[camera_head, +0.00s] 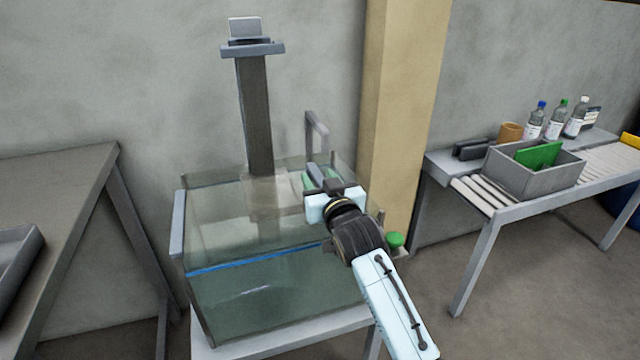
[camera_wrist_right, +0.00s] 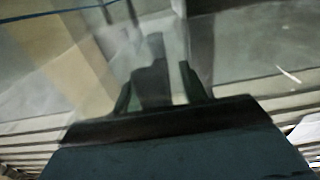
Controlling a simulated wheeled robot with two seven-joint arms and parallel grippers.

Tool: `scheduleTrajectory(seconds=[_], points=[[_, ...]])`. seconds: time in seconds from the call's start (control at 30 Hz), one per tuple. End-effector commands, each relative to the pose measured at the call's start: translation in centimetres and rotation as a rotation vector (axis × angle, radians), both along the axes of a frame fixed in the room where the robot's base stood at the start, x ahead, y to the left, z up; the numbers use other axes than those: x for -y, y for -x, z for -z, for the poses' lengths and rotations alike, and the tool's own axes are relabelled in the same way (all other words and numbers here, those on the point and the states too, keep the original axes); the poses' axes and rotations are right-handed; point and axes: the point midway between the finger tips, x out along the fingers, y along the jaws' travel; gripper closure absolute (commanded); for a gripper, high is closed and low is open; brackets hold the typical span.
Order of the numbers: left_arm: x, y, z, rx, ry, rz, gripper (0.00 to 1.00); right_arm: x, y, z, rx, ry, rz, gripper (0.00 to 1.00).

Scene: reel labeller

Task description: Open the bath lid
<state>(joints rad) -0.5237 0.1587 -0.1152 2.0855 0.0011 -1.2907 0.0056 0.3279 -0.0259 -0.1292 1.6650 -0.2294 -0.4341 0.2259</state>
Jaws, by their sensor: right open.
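The bath is a clear-walled tank (camera_head: 225,290) of greenish water with a blue line near the water level, standing on a grey stand. A clear pane seems to lie across its top, but I cannot tell the lid's edges or whether it is closed. A grey bent bar (camera_head: 317,132) rises at the back right of the tank. My right gripper (camera_head: 322,178) is open over the tank's right part, just in front of that bar. In the right wrist view its dark fingers (camera_wrist_right: 165,85) are apart, with see-through surfaces around them. My left gripper is not in view.
A grey column with a flat head (camera_head: 255,110) rises behind the tank. A tan pillar (camera_head: 400,110) stands close behind on the right. A bench at right holds a grey crate (camera_head: 535,178) with a green board and several bottles. A grey table (camera_head: 60,190) stands at left.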

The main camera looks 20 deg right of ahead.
Motion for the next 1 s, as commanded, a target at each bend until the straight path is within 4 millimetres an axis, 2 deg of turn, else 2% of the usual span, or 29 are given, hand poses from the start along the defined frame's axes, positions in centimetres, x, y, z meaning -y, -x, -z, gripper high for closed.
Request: scheduleTrajectory(seconds=[0.3, 0.63, 1.0], points=[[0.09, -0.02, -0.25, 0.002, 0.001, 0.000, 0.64, -0.03, -0.22, -0.02, 0.000, 0.000, 0.000, 0.58], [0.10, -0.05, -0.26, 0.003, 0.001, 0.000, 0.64, -0.03, -0.20, 0.00, 0.000, 0.000, 0.000, 1.00], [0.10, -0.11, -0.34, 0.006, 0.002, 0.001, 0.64, 0.15, -0.32, -0.20, 0.000, 0.005, 0.003, 1.00]])
